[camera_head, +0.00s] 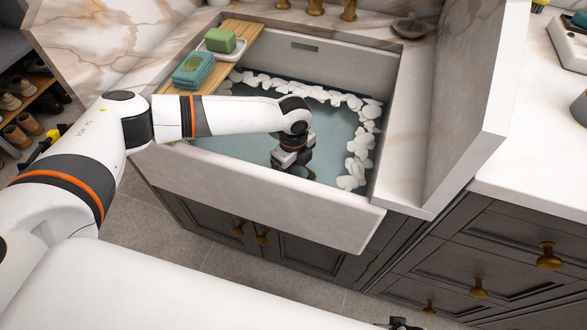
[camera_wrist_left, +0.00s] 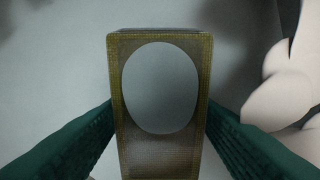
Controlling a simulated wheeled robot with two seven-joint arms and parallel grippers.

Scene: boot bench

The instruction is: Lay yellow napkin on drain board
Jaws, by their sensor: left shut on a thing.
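My left gripper (camera_head: 299,172) reaches down into the sink. In the left wrist view its green finger pads are on both sides of an olive-yellow, woven-textured thing (camera_wrist_left: 160,152), seemingly the yellow napkin, and are shut on it. It looks like an upright rectangular shape with a large oval opening through which a pale surface shows. In the head view it is mostly hidden under the gripper. The drain board (camera_head: 240,32) is a slatted wooden board across the sink's left side. A dark part at the bottom edge may be my right gripper (camera_head: 402,323); its fingers are not clear.
On the drain board lie folded teal cloths (camera_head: 194,69) and a green block (camera_head: 220,40) on a white dish; bare slats show at its far end. White rounded pieces (camera_head: 357,165) line the sink's back and right sides. A tall marble panel (camera_head: 478,100) stands on the right.

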